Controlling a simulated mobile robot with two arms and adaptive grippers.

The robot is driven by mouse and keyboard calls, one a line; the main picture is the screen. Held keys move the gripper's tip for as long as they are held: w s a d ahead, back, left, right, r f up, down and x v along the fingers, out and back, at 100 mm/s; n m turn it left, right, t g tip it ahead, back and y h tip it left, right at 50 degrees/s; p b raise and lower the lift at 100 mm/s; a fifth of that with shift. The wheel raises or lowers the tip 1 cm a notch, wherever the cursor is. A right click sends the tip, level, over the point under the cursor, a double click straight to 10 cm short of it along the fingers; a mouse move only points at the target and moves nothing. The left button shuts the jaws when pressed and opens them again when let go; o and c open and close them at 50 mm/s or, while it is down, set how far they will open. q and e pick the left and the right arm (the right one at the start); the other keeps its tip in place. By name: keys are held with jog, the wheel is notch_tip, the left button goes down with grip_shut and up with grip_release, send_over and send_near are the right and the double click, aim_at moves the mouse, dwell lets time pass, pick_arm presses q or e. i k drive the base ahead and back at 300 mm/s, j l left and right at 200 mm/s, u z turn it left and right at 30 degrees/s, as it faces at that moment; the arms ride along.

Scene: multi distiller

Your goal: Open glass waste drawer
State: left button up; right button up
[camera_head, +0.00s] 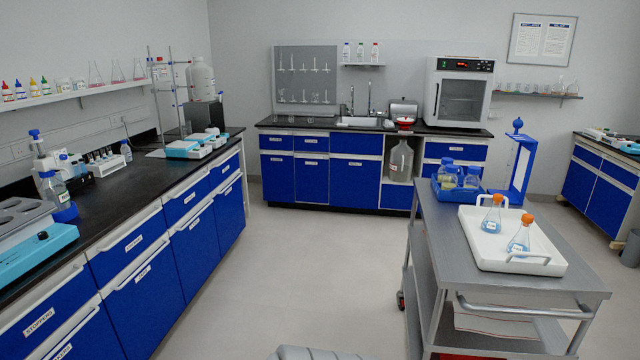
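Blue drawers and cupboard doors with white labels line the left bench (90,215) and the back bench (225,125). The nearest left drawer (60,300) reads "STOPPERS". The other labels, such as those on the second left drawer (110,258) and the back-left drawer (276,143), are too small to read, so I cannot tell which one is the glass waste drawer. All the drawers in view look shut. Neither of my grippers is in view.
A grey metal cart (450,240) stands at the right, with a white tray (480,255) of orange-capped flasks and a blue bottle crate (440,197) on it. A right bench (590,150) lies beyond. The floor (290,265) between left bench and cart is clear.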

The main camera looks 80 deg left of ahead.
aim_at(311, 170)
jog(key=u, duration=2.85)
jog(key=i+j+u, duration=0.1)
jog(key=i+u, duration=0.25)
jog(key=i, duration=0.95)
jog(key=i+z, duration=0.35)
jog(key=i, duration=0.6)
jog(key=i+j+z, duration=0.15)
jog(key=i+z, duration=0.15)
jog(key=i, duration=0.7)
jog(key=i+l, duration=0.1)
jog(key=i, duration=1.8)
